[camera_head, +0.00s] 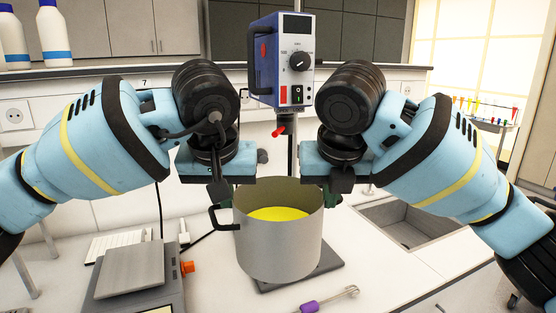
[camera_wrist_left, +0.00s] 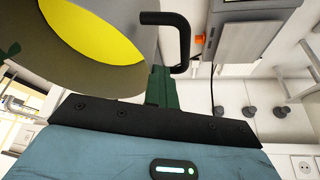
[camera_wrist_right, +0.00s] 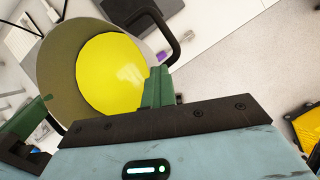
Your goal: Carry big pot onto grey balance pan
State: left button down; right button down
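The big pot (camera_head: 278,240) is a grey metal pot with yellow contents and black side handles. It stands upright at the middle of the bench, over a dark flat plate (camera_head: 325,262); I cannot tell whether its base touches the plate. My left gripper (camera_head: 226,196) is at the pot's left handle, its green fingers (camera_wrist_left: 160,86) together against the handle's end. My right gripper (camera_head: 333,198) is at the opposite handle, its fingers (camera_wrist_right: 157,88) likewise together there. The pot partly hides both fingertips. The grey balance pan (camera_head: 130,270) is empty, left of the pot.
A keyboard (camera_head: 112,245) lies behind the balance. A purple-handled tool (camera_head: 318,304) lies in front of the pot. A sink (camera_head: 408,226) is at the right. A blue stirrer unit (camera_head: 282,62) on a stand is behind the pot, above the bench.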

aim_at(131, 264)
jog(key=u, duration=1.2)
jog(key=k+l, duration=0.45)
jog(key=k, duration=0.2)
